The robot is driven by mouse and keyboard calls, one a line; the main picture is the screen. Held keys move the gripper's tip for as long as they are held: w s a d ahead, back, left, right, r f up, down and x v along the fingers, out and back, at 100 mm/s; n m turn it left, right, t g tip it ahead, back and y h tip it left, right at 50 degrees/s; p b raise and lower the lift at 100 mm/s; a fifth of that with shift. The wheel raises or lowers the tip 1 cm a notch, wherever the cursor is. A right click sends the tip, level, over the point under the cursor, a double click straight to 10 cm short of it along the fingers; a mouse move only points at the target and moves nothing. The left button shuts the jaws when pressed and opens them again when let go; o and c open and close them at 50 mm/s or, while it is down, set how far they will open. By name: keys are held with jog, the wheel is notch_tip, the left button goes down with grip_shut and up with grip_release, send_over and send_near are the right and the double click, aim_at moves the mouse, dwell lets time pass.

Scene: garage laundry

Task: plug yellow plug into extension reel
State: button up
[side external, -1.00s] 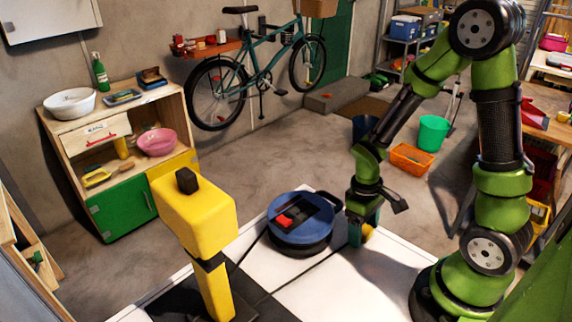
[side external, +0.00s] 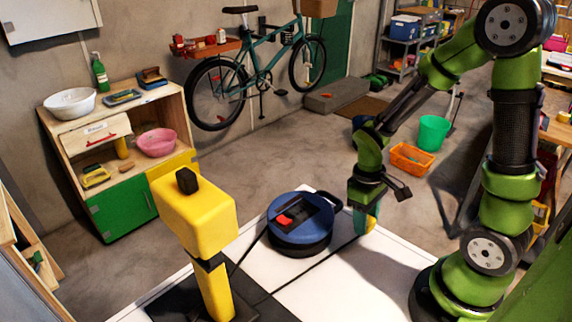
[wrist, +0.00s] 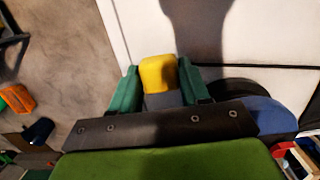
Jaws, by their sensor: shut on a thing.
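The extension reel (side external: 300,226) is a round blue drum with a dark recessed top and a red part on it. It sits flat on the white worktop, and its blue edge shows at the right of the wrist view (wrist: 270,115). My gripper (side external: 366,222) is to the right of the reel, pointing down, with teal fingers. It is shut on the yellow plug (wrist: 158,74), which has a grey lower part between the fingers. In the side view only a sliver of the plug (side external: 371,224) shows; its contact end is hidden.
A large yellow T-shaped object (side external: 197,218) with a black knob stands on a dark mat left of the reel. A dark cable runs across the white worktop (side external: 330,285).

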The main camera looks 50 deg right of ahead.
notch_tip(320, 180, up, 7)
dwell(0.5)
jog(key=shift+a+f, duration=0.15)
jog(key=shift+a, duration=0.1)
jog(key=w+a+r, duration=0.1)
jog(key=w+a, duration=0.2)
jog(key=w, duration=0.1)
jog(key=w+a+r, duration=0.2)
jog(key=w+a, duration=0.1)
jog(key=w, duration=0.1)
jog(key=w+a+r, duration=0.1)
jog(key=w+a, duration=0.2)
jog(key=w, duration=0.1)
jog(key=shift+r, duration=0.15)
jog(key=shift+r+m, duration=0.2)
jog(key=shift+m, duration=0.1)
jog(key=shift+f, duration=0.1)
jog(key=shift+f, duration=2.8)
